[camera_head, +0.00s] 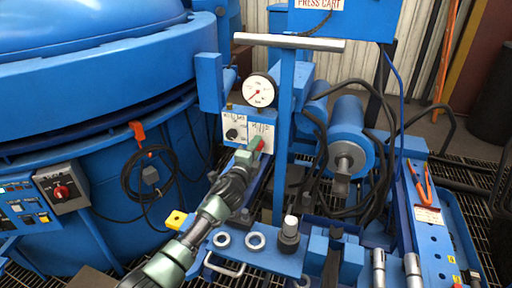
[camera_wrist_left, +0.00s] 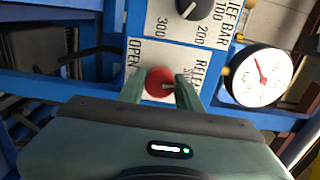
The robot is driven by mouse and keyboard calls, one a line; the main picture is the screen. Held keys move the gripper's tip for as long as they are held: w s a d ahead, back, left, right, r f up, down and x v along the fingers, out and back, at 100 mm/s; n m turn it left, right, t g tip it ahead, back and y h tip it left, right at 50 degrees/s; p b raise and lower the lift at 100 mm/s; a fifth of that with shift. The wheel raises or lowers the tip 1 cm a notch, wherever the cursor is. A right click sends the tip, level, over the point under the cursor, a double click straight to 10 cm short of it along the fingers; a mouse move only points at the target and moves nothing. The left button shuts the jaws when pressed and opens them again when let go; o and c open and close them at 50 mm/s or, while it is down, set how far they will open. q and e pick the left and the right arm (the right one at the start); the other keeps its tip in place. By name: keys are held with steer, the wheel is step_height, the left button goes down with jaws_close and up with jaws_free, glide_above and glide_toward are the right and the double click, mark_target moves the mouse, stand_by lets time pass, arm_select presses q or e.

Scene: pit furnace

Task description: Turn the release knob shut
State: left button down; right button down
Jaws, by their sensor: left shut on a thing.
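The red release knob (camera_wrist_left: 158,82) sits on a white label plate with OPEN at its left and RELEASE lettering partly hidden behind my finger. A small pale mark shows at its lower right. My left gripper (camera_wrist_left: 161,90) has one green finger on each side of the knob and is shut on it. In the head view the left gripper (camera_head: 255,149) reaches the blue panel below the gauge, and a bit of the red knob (camera_head: 261,146) shows at the fingertips. My right gripper is in neither view.
A black relief knob (camera_wrist_left: 188,6) sits beside the release plate. A round pressure gauge (camera_head: 260,91) stands above the panel. A blue post with a crossbar (camera_head: 289,42) rises close to the right. The blue furnace (camera_head: 110,80) fills the left. Hoses hang at the right.

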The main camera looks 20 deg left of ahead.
arm_select(q)
steer(key=shift+m, duration=1)
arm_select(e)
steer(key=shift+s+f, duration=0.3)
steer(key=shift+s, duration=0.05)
arm_select(q)
steer(key=c, duration=1)
jaws_free()
steer(key=shift+o, duration=0.2)
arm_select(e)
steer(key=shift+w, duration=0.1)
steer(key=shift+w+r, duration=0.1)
